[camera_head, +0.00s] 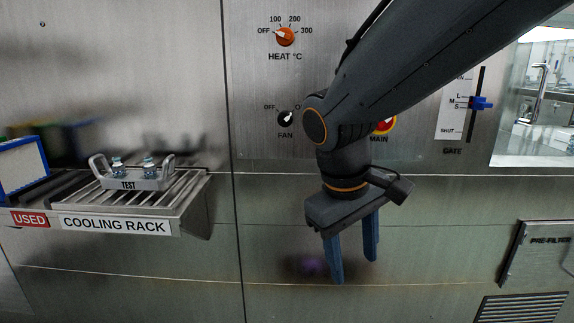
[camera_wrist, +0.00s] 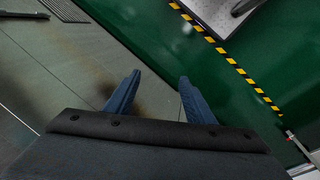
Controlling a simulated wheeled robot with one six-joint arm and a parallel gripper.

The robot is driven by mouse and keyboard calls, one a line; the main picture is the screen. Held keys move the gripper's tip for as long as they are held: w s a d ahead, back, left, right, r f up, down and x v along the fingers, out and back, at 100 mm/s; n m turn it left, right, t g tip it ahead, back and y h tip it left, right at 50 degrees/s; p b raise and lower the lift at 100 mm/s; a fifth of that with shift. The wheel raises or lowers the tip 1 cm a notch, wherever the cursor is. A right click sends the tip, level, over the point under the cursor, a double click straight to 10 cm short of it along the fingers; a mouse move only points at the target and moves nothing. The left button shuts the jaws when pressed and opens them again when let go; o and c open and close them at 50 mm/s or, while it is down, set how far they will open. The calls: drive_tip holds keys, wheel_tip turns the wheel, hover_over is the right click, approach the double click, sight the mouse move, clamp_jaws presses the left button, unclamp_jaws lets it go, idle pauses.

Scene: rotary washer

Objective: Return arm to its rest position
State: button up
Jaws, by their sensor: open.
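My gripper (camera_head: 354,262) hangs in front of the steel machine front (camera_head: 285,210), its two blue fingers pointing down and apart, with nothing between them. In the wrist view the fingers of my gripper (camera_wrist: 158,82) are also spread and empty, above the green floor and beside the steel panel. My arm reaches in from the upper right in the head view and covers part of the red and yellow MAIN knob (camera_head: 384,125).
The cooling rack (camera_head: 195,190) juts out at left, with a TEST-labelled tray (camera_head: 130,184) on it. The orange HEAT knob (camera_head: 285,37), black FAN knob (camera_head: 286,119) and blue gate slider (camera_head: 481,103) are on the panel. A pre-filter cover (camera_head: 545,260) is at lower right.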

drive_tip(key=s+f+m+g+y, duration=0.1)
drive_tip(key=s+f+m+y, duration=0.25)
drive_tip(key=s+f, duration=0.35)
drive_tip(key=d+r+m+h+p, duration=0.1)
drive_tip(key=d+r+m+p, duration=0.1)
drive_tip(key=d+r+p, duration=0.6)
drive_tip(key=p, duration=0.6)
drive_tip(key=shift+s+r, duration=0.2)
drive_tip(key=shift+r, duration=0.1)
drive_tip(key=shift+c, duration=0.4)
